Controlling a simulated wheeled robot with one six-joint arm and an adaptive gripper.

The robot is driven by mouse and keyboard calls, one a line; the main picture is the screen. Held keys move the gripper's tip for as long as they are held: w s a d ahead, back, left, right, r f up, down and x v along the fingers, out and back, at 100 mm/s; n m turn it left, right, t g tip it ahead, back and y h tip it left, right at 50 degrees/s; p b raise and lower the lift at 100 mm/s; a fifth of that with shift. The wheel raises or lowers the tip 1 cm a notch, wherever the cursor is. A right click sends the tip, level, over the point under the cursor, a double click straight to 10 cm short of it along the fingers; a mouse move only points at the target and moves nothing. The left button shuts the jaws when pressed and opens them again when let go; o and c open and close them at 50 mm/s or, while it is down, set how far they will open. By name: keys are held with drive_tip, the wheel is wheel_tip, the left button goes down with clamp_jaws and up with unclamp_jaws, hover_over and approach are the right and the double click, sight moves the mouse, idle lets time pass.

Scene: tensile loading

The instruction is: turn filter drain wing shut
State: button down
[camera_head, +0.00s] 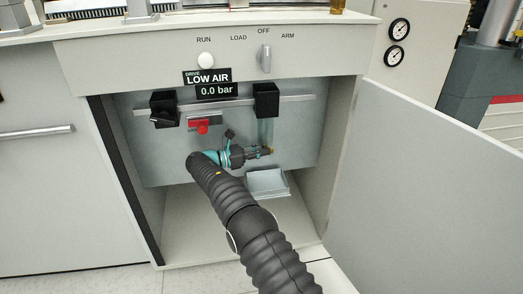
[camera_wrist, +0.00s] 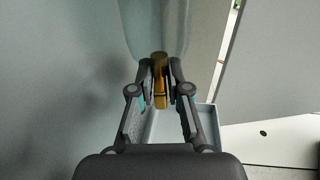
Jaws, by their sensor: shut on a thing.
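The filter drain wing (camera_wrist: 160,88) is a small brass-yellow piece under the clear filter bowl (camera_wrist: 157,28) in the wrist view. My gripper (camera_wrist: 160,90) has its two fingers closed on it from both sides. In the head view my gripper (camera_head: 262,152) reaches into the open cabinet from the left, its tips at a small yellow spot below the filter bowl (camera_head: 266,130). The fingers cover part of the wing, and I cannot tell its turn angle.
A grey tray (camera_head: 268,182) sits below the filter. A red valve (camera_head: 204,124) is on the back panel to the left, near a black regulator (camera_head: 163,109). The open cabinet door (camera_head: 430,190) stands at right. The display (camera_head: 216,91) reads LOW AIR, 0.0 bar.

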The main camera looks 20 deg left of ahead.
idle(0.8)
drive_tip(key=c, duration=1.2)
unclamp_jaws()
drive_tip(key=shift+s+d+n+t+y+b, duration=0.1)
drive_tip(key=shift+n+t+y+b, duration=0.65)
drive_tip(key=shift+n+t+y, duration=0.45)
